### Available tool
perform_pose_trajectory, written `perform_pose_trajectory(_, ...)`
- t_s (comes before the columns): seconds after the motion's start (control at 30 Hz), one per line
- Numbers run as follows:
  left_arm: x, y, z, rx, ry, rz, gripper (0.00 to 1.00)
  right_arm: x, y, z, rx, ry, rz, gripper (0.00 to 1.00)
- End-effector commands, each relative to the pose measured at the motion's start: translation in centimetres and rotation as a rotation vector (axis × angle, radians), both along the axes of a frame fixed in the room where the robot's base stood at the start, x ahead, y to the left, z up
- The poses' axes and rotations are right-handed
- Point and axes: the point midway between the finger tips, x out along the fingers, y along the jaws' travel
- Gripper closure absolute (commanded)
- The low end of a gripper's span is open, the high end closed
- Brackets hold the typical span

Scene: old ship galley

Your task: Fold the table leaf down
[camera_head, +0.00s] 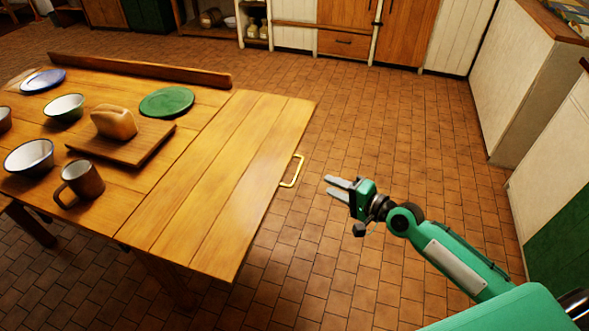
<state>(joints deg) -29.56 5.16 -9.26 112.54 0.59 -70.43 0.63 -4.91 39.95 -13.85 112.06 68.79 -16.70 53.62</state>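The wooden table leaf (222,181) is up, level with the main table top (110,222), on the right side of the table. A yellow, brass-like pull handle (293,171) sticks out from the leaf's right edge. My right gripper (338,188) is just right of the handle, apart from it, with its fingers pointing left toward the handle. Its two fingers show a gap between them and hold nothing. My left gripper is not in view.
On the main top stand a brown mug (80,184), a bread loaf (114,122) on a board (133,152), a green plate (166,102), a blue plate (43,80) and bowls (29,157). The leaf is bare. Tiled floor (400,140) right of the table is clear.

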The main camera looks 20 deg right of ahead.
Motion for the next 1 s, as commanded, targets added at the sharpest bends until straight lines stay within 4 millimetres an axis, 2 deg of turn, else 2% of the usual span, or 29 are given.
perform_pose_trajectory(0.6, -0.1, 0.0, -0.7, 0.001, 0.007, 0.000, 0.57, 8.7, 5.6, -1.8, -0.001, -0.002, -0.002, 0.67)
perform_pose_trajectory(0.8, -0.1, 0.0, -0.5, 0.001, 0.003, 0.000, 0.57, 10.3, 6.6, -2.2, -0.004, -0.002, -0.001, 0.67)
perform_pose_trajectory(1.0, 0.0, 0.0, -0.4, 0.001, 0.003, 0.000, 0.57, 10.6, 6.8, -2.3, -0.004, -0.002, -0.001, 0.67)
